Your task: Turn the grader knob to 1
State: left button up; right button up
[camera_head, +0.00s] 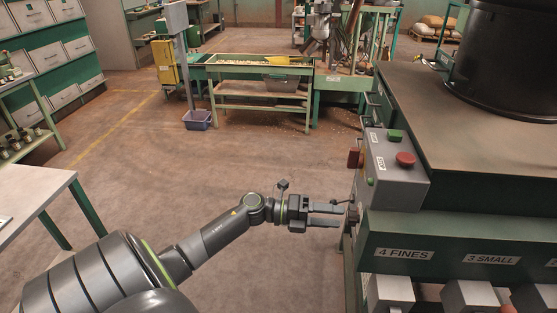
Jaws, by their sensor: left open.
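The green grader machine (480,228) stands at the right, with a grey control box (402,187) on its near left corner. My left gripper (341,215) reaches in from the left, level, its two fingers apart and pointing right at the machine's left side. A small dark part (353,213) lies just past the fingertips. It may be the grader knob, but its dial marks and setting cannot be read from here. I cannot tell whether the fingers touch it. Nothing is seen held between them. My right gripper is not in view.
The box carries a green button (396,136) and a red button (405,159). Below are labels "4 FINES" (404,254) and "3 SMALL" (491,260) above grey chutes. A sorting table (262,69) stands behind, a grey-topped table (30,203) at left.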

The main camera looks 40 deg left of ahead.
pick_arm(q)
jog(key=b+v, duration=0.3)
jog(key=v, duration=1.1)
jog(key=shift+s+a, duration=0.3)
jog(key=shift+f, duration=0.1)
